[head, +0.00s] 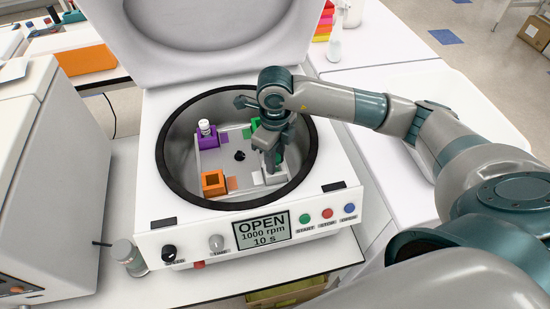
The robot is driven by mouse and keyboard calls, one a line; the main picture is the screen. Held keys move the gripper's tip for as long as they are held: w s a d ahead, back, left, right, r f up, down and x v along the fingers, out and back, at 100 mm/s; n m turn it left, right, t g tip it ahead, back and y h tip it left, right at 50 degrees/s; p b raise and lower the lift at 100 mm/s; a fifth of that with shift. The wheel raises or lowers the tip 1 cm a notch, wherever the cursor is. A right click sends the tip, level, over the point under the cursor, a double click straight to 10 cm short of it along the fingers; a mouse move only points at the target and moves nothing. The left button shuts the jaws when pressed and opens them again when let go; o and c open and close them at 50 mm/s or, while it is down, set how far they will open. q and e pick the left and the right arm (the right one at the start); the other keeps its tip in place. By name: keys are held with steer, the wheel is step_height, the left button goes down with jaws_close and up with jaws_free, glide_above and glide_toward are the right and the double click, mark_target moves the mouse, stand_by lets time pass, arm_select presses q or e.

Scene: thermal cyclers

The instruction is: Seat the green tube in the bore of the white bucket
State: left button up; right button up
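The open centrifuge (145,200) has a round bowl with coloured buckets. My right gripper (271,165) reaches down into the bowl's right side, its fingertips just above or at the white bucket (262,179). The gripper covers much of that bucket, and its bore cannot be made out. A small green patch (278,157) shows beside the fingers; I cannot tell whether it is the green tube. A green bucket (255,124) stands partly hidden behind the gripper. Whether the fingers hold anything is unclear. My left gripper is out of view.
A purple bucket (208,138) holds a white-capped tube (205,127). An orange bucket (213,183) at the front left looks empty. The raised lid (205,40) stands behind the bowl, and the dark bowl rim (165,175) surrounds the buckets. The display reads OPEN.

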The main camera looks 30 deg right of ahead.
steer(key=o, duration=0.4)
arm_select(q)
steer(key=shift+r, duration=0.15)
arm_select(e)
steer(key=shift+r, duration=0.25)
steer(key=shift+r, duration=0.35)
step_height(320, 180, up, 7)
steer(key=b, duration=0.2)
steer(key=shift+w+r+b, duration=0.1)
steer(key=shift+b, duration=0.2)
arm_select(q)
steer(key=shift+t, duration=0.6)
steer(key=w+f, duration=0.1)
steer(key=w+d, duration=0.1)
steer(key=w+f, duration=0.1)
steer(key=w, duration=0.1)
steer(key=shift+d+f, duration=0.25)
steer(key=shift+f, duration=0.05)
arm_select(e)
step_height(320, 180, up, 4)
steer(key=shift+f, duration=0.1)
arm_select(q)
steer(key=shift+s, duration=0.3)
